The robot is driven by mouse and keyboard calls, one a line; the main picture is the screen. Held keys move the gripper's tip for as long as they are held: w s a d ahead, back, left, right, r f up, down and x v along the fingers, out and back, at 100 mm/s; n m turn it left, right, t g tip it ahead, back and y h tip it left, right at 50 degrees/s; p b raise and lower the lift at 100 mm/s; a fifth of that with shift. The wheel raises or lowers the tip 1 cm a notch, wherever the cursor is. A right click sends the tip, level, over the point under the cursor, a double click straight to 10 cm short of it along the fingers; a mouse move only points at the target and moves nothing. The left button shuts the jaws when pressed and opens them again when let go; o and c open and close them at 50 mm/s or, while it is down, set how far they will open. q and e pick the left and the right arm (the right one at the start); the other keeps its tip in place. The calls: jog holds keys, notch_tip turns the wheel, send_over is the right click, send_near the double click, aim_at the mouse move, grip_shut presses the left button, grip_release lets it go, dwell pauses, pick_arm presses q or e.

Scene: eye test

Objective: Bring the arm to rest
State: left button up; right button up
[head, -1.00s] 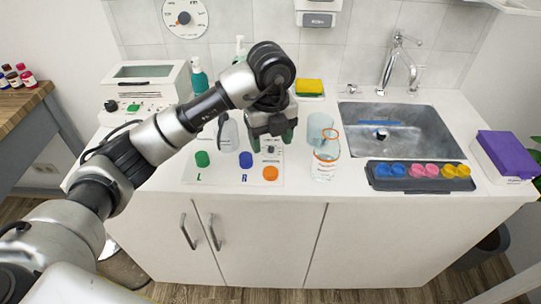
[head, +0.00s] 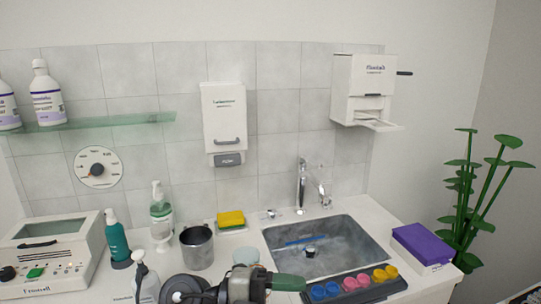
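My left gripper (head: 287,283) shows at the bottom edge of the head view, with one green fingertip pointing right. It is in front of the counter, left of the black tray with coloured cups. Only part of my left arm (head: 185,289) shows, as dark and grey links cut off by the lower edge. The second finger cannot be made out, so I cannot tell whether the gripper is open or shut. I see nothing clearly held in it. My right gripper is not in view.
Close to the arm stand a metal cup (head: 197,249), a white bottle (head: 145,284) and the cup tray (head: 355,288). Behind are the sink (head: 340,262), faucet (head: 302,187) and yellow sponge (head: 231,218). A purple-topped box (head: 424,243) and plant (head: 470,200) are right.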

pick_arm(q)
jog(key=w+a+r+n+t, duration=0.2)
jog(key=a+n+t, duration=0.2)
jog(key=n+t, duration=0.45)
jog(key=w+a+r+n+t, duration=0.15)
jog(key=a+n+t, duration=0.25)
jog(key=n+t, duration=0.45)
jog(key=w+a+f+n+t+y, duration=0.1)
jog(key=a+f+n+t+y, duration=0.45)
jog(key=n+y, duration=0.4)
jog(key=s+a+f+n+g+y, duration=0.4)
jog(key=a+f+g+y, duration=0.4)
jog(key=f, duration=0.4)
jog(key=s+a+f+g, duration=0.1)
jog(key=s+f+g, duration=0.45)
jog(key=s, duration=0.35)
jog(key=s+a+f+g, duration=0.1)
jog(key=s+f+g, duration=0.4)
jog(key=s, duration=0.4)
notch_tip(320, 180, down, 27)
jog(key=s, duration=0.2)
jog(key=s+a+f+g+p, duration=0.1)
jog(key=s+a+f, duration=0.2)
jog(key=s+f, duration=1.2)
jog(key=shift+s+m+g, duration=0.2)
jog(key=shift+m+g, duration=0.2)
jog(key=shift+m, duration=0.05)
